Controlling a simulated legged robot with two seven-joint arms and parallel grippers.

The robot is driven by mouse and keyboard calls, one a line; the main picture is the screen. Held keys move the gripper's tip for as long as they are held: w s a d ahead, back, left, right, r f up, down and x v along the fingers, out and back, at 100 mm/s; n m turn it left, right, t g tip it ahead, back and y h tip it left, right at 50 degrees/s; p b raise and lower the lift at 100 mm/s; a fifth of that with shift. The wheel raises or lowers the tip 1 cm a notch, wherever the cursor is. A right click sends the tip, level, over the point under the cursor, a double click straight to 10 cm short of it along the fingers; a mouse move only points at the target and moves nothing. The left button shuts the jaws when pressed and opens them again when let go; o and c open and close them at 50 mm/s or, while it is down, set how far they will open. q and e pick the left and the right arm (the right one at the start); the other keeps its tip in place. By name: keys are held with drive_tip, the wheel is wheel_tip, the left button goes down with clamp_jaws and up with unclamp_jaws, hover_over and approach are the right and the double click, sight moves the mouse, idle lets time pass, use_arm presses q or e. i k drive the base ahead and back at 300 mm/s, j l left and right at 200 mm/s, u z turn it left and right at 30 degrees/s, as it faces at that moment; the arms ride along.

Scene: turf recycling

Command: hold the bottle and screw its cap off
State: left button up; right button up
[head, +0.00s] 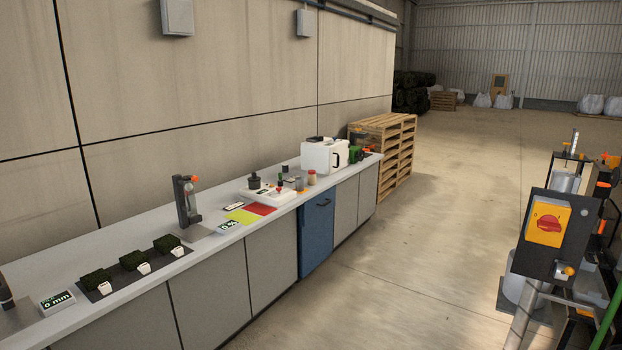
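No gripper of mine is in the head view. Small containers stand on the long grey workbench (215,255). A small jar-like bottle (312,181) with a reddish cap stands upright near the white machine. It is small in the picture, and I cannot tell whether it is the task's bottle. Nothing of mine touches either one.
A white box-shaped device (322,157) stands toward the bench's far end. Red and yellow-green cards (243,216), dark turf samples (132,260) and a "0 mm" sign (57,302) lie nearer. Pallets (385,150) stand beyond. A machine with a red switch (548,225) is right; the floor between is clear.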

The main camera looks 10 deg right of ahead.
sight(311, 179)
drive_tip(key=i+l+z, duration=0.4)
drive_tip(key=i, duration=0.8)
drive_tip(key=i+l+z, duration=0.1)
drive_tip(key=i+z, duration=0.3)
drive_tip(key=i, duration=1.45)
drive_tip(key=i+l+u, duration=0.15)
drive_tip(key=i, duration=1.05)
drive_tip(key=i+l+u, duration=0.15)
drive_tip(key=i, duration=0.45)
drive_tip(key=i+l+u, duration=0.2)
drive_tip(key=i+u, duration=0.25)
drive_tip(key=i+l+u, duration=0.3)
drive_tip(key=u, duration=0.15)
drive_tip(key=i+l+u, duration=0.65)
drive_tip(key=l+u, duration=0.25)
drive_tip(key=l, duration=0.15)
drive_tip(key=i+l+u, duration=0.1)
drive_tip(key=l, duration=0.15)
drive_tip(key=l+u, duration=0.1)
drive_tip(key=l, duration=0.15)
drive_tip(key=i, duration=0.05)
